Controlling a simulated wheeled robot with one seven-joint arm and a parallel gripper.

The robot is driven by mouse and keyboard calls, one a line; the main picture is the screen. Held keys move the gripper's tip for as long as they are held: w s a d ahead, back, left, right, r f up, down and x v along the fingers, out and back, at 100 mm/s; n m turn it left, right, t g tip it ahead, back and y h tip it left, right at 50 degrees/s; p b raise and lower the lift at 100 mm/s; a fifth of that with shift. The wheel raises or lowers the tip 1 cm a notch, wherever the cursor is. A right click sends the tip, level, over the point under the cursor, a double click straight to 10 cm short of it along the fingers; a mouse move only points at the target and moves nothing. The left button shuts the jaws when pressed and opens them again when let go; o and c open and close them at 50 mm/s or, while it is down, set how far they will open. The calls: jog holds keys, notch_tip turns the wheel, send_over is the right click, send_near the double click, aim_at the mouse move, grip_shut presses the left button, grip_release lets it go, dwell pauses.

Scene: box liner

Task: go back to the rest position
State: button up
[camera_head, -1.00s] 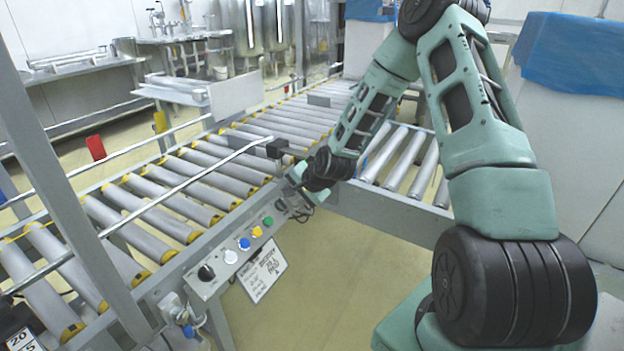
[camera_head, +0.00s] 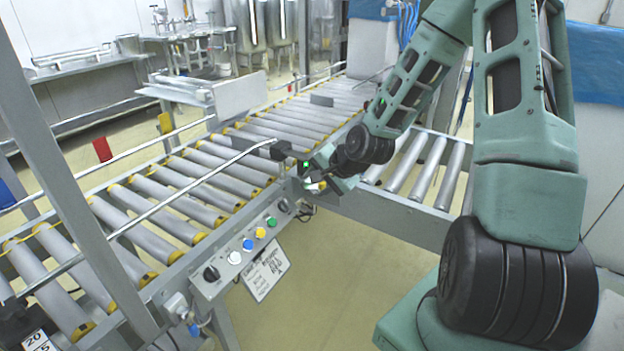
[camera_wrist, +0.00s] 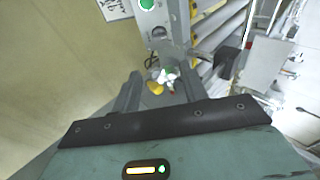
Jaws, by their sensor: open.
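My arm reaches from the right side of the head view toward the middle. My gripper (camera_head: 312,184) is beside the end of the control panel (camera_head: 240,250), close to the conveyor frame. In the wrist view my gripper (camera_wrist: 163,82) shows two fingers standing apart with nothing held between them. Behind the gap lies a small yellow and white part. I cannot tell whether the fingers touch the frame.
A roller conveyor (camera_head: 190,178) runs diagonally on the left, with a guide rail and a grey post. A second roller section (camera_head: 425,165) lies behind my arm. Blue-covered white bins stand at right. The floor (camera_head: 350,265) below my gripper is clear.

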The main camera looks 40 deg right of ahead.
jog(key=s+a+r+n+g, duration=0.1)
jog(key=s+a+n+g, duration=0.2)
jog(key=a, duration=0.4)
jog(key=s+a+r+n+y, duration=0.1)
jog(key=s+a+n, duration=0.1)
jog(key=a+n, duration=0.4)
jog(key=s+a+r+n+g, duration=0.2)
jog(key=s+a, duration=0.1)
jog(key=a, duration=0.4)
jog(key=s+a+r+n+g+h, duration=0.1)
jog(key=s+a+r+n+g, duration=0.15)
jog(key=s+a+n, duration=0.5)
jog(key=s+a+r+n+g, duration=0.1)
jog(key=s+a+r+n, duration=0.25)
jog(key=s, duration=0.65)
notch_tip(320, 180, up, 15)
jog(key=p, duration=1.5)
jog(key=shift+s+a, duration=0.2)
jog(key=shift+s, duration=0.1)
jog(key=shift+r, duration=0.1)
